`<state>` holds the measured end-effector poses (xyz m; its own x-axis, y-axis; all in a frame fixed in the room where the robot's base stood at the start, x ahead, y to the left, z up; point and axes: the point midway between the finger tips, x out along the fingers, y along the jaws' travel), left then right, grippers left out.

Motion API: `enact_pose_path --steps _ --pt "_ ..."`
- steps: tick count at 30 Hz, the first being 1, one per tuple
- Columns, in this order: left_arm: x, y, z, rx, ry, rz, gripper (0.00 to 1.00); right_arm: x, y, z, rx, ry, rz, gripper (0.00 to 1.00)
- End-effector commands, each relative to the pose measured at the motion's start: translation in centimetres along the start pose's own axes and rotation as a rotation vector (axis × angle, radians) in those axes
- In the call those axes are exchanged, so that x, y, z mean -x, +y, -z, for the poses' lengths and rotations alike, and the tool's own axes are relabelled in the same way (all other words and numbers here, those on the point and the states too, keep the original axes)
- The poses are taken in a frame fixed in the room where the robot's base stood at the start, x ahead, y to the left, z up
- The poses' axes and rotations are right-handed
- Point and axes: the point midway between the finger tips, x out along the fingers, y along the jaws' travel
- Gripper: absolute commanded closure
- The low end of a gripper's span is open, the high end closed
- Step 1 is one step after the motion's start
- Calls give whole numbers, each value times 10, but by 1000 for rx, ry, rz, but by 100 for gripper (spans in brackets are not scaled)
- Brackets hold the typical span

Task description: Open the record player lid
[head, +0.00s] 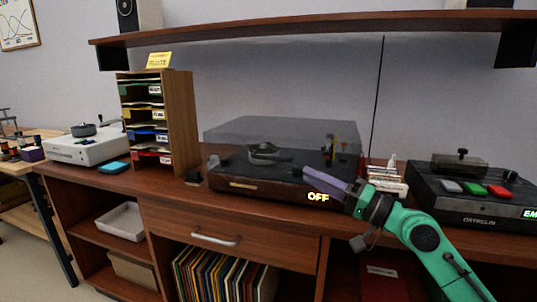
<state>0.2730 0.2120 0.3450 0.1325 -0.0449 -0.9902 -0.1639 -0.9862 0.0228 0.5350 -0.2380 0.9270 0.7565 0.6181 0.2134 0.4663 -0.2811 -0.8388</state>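The record player (258,193) stands on the wooden cabinet in the middle of the head view, with a dark wood base. Its smoky see-through lid (230,134) is down over the platter and tonearm. My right gripper (308,174), with purple fingers on a green arm, reaches in from the lower right. Its fingertips are at the front right of the record player, near the lid's lower front edge. I cannot tell whether they touch it or whether the fingers are apart. A lit "OFF" sign (318,197) shows beside the fingers. My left gripper is not in view.
A dark device with coloured buttons (475,197) stands at the right, with a small rack of cards (387,178) beside it. A wooden sorter (181,125) and a white device (85,149) stand at the left. A shelf (310,28) hangs above.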

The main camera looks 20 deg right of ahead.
Motion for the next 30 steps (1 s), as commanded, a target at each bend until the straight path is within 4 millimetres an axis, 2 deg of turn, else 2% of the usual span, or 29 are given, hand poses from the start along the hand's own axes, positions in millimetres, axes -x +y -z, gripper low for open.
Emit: enact_pose_path --steps 1,9,15,24,27,30 --pt "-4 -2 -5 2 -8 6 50 -12 -7 4 1 0 4 74" --pt "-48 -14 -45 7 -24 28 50 -74 -7 4 -2 3 5 74" --pt "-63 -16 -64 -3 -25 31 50 -109 -3 1 -1 1 3 74" --pt "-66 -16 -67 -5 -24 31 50 -115 0 -1 2 -1 -1 74" --pt "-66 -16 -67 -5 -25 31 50 -115 0 -1 1 -1 -1 100" --pt "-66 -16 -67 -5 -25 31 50 -115 0 0 1 -1 -1 100"
